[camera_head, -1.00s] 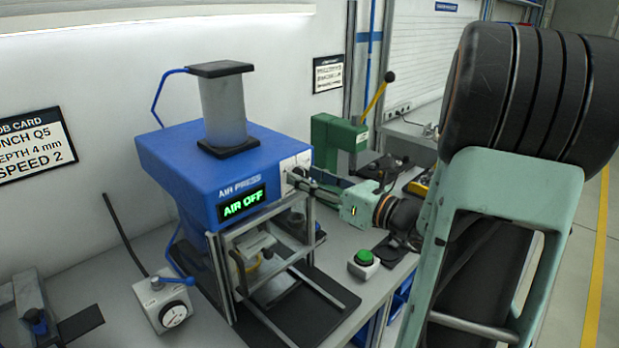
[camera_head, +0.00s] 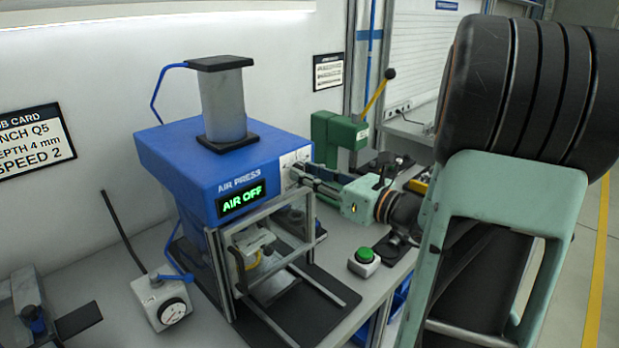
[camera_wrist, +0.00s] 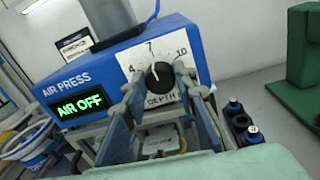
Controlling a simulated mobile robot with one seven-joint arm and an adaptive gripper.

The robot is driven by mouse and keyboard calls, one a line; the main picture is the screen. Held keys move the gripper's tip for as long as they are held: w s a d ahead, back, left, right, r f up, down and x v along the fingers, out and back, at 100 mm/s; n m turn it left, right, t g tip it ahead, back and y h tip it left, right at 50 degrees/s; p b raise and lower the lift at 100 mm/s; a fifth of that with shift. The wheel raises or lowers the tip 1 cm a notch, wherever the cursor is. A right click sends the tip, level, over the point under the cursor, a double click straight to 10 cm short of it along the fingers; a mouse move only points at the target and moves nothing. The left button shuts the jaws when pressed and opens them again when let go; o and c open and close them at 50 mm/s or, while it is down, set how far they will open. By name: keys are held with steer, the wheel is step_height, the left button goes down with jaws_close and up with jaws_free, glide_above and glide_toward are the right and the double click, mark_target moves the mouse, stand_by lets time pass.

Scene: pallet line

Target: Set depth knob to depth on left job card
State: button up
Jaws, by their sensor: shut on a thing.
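The black depth knob (camera_wrist: 160,76) sits on a white dial plate marked 4, 7 and 10 on the blue air press (camera_head: 205,165). Its white pointer mark leans up and left; I cannot tell its exact reading. My gripper (camera_wrist: 157,84) is shut on the knob, one finger on each side. In the head view my gripper (camera_head: 298,174) reaches the dial plate from the right, and its fingers hide most of the knob. The left job card (camera_head: 36,142) on the wall, cut off at the picture's edge, shows "EPTH 4 mm" and "SPEED 2".
The press display (camera_head: 241,200) reads AIR OFF. A green push button (camera_head: 364,256) stands on the bench below my gripper. A white gauge box (camera_head: 162,300) with a blue lever stands left of the press. A green machine (camera_head: 338,135) stands behind my gripper.

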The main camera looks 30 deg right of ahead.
steer(key=n+b, duration=0.5)
steer(key=b, duration=0.2)
steer(key=n+b, duration=0.5)
steer(key=b, duration=0.1)
steer(key=shift+s+a+f+b, duration=0.1)
steer(key=shift+a+b, duration=0.05)
steer(key=shift+b, duration=0.2)
steer(key=o, duration=1.2)
steer(key=shift+c, duration=0.2)
steer(key=shift+r+p, duration=0.25)
steer(key=shift+p, duration=0.2)
